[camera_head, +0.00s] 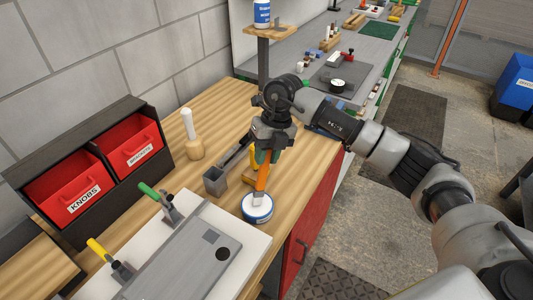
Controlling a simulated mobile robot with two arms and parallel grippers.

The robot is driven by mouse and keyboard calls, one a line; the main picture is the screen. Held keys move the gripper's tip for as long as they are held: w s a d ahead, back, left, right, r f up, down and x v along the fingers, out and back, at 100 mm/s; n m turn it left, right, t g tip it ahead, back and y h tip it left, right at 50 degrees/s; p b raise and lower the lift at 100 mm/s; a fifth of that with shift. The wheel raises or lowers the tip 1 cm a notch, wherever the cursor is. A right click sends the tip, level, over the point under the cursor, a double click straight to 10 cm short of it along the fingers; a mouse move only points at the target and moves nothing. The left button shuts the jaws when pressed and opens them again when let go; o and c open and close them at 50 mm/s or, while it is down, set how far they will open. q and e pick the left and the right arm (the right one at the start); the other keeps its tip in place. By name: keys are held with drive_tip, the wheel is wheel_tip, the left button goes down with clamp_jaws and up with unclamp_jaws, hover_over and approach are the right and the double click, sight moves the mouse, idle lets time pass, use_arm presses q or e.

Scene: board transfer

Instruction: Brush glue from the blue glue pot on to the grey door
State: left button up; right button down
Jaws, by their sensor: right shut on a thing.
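My right gripper (267,154) is shut on a brush with an orange handle (262,178), which points down. The brush's pale lower end meets the top of the blue glue pot (258,215), a round pot with a blue side; I cannot tell how deep it sits. The pot stands on the wooden bench near its front edge. The grey door (170,274) lies flat on a white board left of the pot, with a dark round spot and a dark square on it. My left gripper is not in view.
Clamps with a green handle (148,191) and a yellow handle (98,249) stand at the door's far edge. A grey holder (215,181) and a white-topped wooden stand (189,130) are behind. Red bins (70,192) stand at left. A post with a shelf (271,32) rises behind my gripper.

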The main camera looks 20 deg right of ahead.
drive_tip(key=shift+r+p, duration=2)
drive_tip(key=shift+r, duration=1.5)
drive_tip(key=shift+f, duration=0.1)
